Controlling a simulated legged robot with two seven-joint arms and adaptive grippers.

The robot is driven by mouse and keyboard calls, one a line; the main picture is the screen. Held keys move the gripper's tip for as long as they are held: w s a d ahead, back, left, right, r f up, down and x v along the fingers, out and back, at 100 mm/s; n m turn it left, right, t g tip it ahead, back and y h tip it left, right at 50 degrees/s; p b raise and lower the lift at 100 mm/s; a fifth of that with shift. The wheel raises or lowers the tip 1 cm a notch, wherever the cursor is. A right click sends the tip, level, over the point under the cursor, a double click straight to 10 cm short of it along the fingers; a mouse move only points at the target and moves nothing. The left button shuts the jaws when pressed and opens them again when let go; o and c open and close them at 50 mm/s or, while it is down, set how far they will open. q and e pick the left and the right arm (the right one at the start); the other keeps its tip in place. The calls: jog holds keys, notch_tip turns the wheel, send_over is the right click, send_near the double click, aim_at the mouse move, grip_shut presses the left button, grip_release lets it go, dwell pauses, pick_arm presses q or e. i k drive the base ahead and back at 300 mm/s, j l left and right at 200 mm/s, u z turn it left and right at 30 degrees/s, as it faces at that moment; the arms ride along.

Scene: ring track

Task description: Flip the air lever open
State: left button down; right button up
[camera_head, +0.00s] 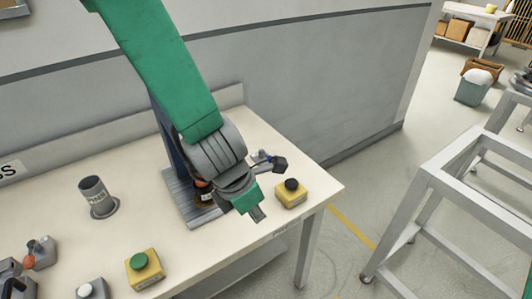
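My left gripper (257,214) hangs from a green arm that comes in from the upper left. Its narrow dark tips look together, with nothing seen between them. It is above the right part of the table, left of a yellow box with a black knob (291,186). Behind the wrist, a small blue part with a dark end (279,163) sticks out to the right; it may be the air lever, but the wrist hides much of it. A ribbed grey base plate (178,187) with a dark column stands behind the arm. My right gripper is not in view.
The pale table (130,165) carries a grey PINS cup (95,194), a yellow box with a green button (146,264) and small devices at lower left. A grey wall runs behind. A metal frame (435,175) stands at right, with open floor between.

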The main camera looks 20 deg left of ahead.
aim_at(262, 155)
jog(key=i+j, duration=0.2)
jog(key=i, duration=0.2)
jog(key=i+j, duration=0.25)
jog(key=i, duration=0.15)
